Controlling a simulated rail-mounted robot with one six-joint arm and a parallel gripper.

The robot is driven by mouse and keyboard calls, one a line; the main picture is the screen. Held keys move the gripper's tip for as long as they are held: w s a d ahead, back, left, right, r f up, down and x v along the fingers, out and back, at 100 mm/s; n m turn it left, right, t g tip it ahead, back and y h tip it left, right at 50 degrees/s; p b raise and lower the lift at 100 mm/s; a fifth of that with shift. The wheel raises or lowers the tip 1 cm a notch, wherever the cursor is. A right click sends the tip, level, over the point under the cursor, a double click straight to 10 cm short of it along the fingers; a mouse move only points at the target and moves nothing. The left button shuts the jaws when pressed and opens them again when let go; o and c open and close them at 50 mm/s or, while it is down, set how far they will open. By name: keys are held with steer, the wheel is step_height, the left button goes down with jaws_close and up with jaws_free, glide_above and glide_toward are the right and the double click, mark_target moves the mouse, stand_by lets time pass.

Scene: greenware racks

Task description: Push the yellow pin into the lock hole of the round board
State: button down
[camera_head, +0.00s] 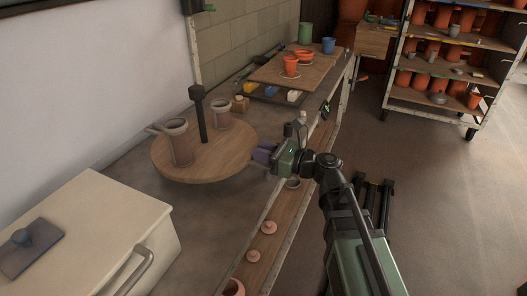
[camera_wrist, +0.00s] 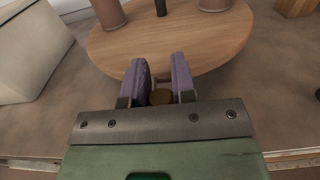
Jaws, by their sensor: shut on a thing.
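The round wooden board (camera_head: 228,160) sits on the workbench with a dark post (camera_head: 200,112) rising from its middle. It also fills the upper part of the wrist view (camera_wrist: 112,42). My gripper (camera_head: 263,151) is at the board's right edge in the head view. In the wrist view its purple fingers (camera_wrist: 160,68) reach over the near rim. A dull yellow-brown round piece (camera_wrist: 161,97), seemingly the yellow pin, is between the fingers, and my gripper is shut on it. The pin's lower end and the lock hole are hidden.
Two clay mugs (camera_head: 178,143) (camera_head: 221,113) stand on the board beside the post. A white cabinet (camera_head: 95,220) is at the front left. Pots stand on a wooden board (camera_head: 300,72) farther back. A lower shelf (camera_head: 262,243) holds small clay pieces.

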steer(key=shift+f, duration=0.15)
steer(key=shift+r, duration=0.2)
steer(key=shift+f, duration=0.2)
stand_by(0.4)
steer(key=c, duration=0.9)
jaws_free()
steer(key=shift+o, duration=0.2)
steer(key=v, duration=1)
steer(key=shift+s+d, duration=0.25)
steer(key=shift+d, duration=0.1)
